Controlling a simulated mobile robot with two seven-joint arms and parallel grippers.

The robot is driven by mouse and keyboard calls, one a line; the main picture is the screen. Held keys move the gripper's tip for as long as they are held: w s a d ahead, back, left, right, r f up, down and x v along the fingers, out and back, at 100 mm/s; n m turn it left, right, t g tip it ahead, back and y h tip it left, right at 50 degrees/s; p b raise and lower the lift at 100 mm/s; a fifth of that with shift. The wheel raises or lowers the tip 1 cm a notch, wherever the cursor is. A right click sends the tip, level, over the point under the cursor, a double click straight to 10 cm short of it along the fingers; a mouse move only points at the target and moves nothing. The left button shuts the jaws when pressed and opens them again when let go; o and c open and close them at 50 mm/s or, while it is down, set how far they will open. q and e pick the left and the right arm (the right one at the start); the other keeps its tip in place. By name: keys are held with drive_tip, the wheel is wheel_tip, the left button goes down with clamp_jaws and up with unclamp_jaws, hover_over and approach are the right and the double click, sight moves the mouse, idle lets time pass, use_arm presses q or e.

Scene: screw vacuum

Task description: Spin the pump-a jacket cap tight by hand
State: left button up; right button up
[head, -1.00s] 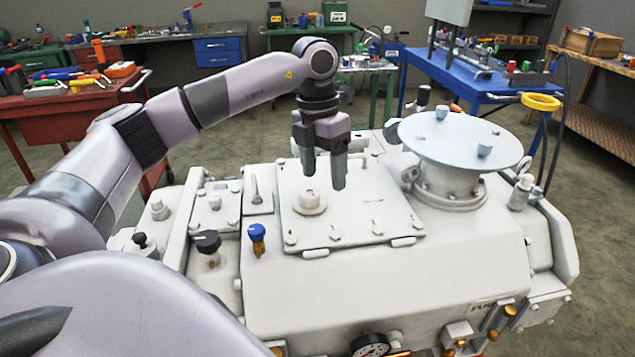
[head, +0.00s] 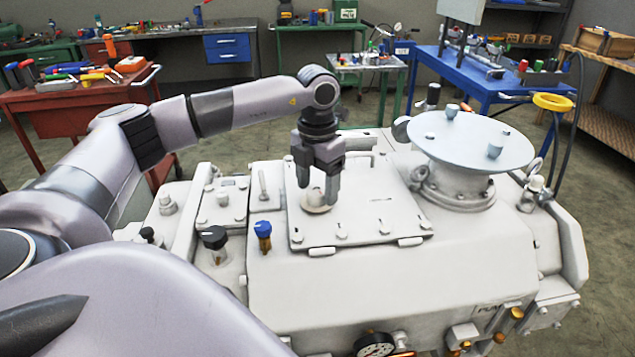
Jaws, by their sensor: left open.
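The pump-a jacket cap appears to be the small cream round cap (head: 316,208) on the flat bolted cover plate (head: 372,205) on top of the white pump housing. My left gripper (head: 317,187) points down over this cap, its two fingers apart. One finger is at the cap's left and the other at its right, and the right finger hides part of the cap. I cannot tell whether either finger touches it. My right gripper is not in view.
A round pale flange disc (head: 471,140) with two small knobs stands right of the plate. A blue-topped knob (head: 263,232) and a black knob (head: 214,240) rise at the plate's left. A gauge (head: 375,344) sits at the front. A red cart (head: 75,110) stands at far left.

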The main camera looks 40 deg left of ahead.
use_arm(q)
drive_tip(key=c, duration=1.1)
drive_tip(key=shift+o, duration=0.2)
drive_tip(key=shift+m, duration=0.3)
